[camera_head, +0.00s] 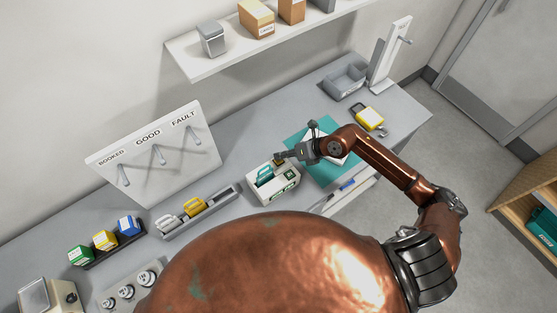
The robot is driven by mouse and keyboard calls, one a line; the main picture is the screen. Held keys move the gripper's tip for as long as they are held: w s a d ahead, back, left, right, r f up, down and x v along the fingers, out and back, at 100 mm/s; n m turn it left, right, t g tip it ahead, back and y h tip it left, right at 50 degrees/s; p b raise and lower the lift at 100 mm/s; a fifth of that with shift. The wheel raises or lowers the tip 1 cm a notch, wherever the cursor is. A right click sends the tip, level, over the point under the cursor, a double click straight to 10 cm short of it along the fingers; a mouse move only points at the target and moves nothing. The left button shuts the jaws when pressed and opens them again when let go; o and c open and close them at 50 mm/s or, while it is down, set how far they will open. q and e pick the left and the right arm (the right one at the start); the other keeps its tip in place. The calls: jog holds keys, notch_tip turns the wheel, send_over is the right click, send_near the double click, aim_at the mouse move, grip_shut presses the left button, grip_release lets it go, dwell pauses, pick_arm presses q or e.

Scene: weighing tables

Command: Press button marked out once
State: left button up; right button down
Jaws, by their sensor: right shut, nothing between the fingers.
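A white device (286,193) with a green label on its front and a teal handled item (264,174) on top stands near the front edge of the grey table. I cannot read a marking "out" at this size. My right gripper (279,157) is shut and empty. Its fingertips point left, just over the back right of the device; I cannot tell whether they touch it. The gripper and arm hide part of the teal mat (307,133). My left gripper is not in view.
A yellow padlock-like item (369,118) and a grey bin (344,82) stand at the right. A hook board (158,150) reads BOOKED, GOOD, FAULT. A tray (200,215) and colored boxes (104,240) line the left. A shelf (190,71) hangs above.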

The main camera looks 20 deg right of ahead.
aim_at(280, 161)
jog(key=shift+f, duration=0.45)
jog(key=shift+f+b, duration=0.4)
jog(key=shift+b, duration=0.1)
dwell(0.5)
jog(key=shift+r, duration=0.15)
jog(key=shift+r+p, duration=0.65)
jog(key=shift+r, duration=0.05)
jog(key=shift+r+p, duration=1.95)
jog(key=shift+r, duration=0.6)
jog(key=shift+a, duration=0.1)
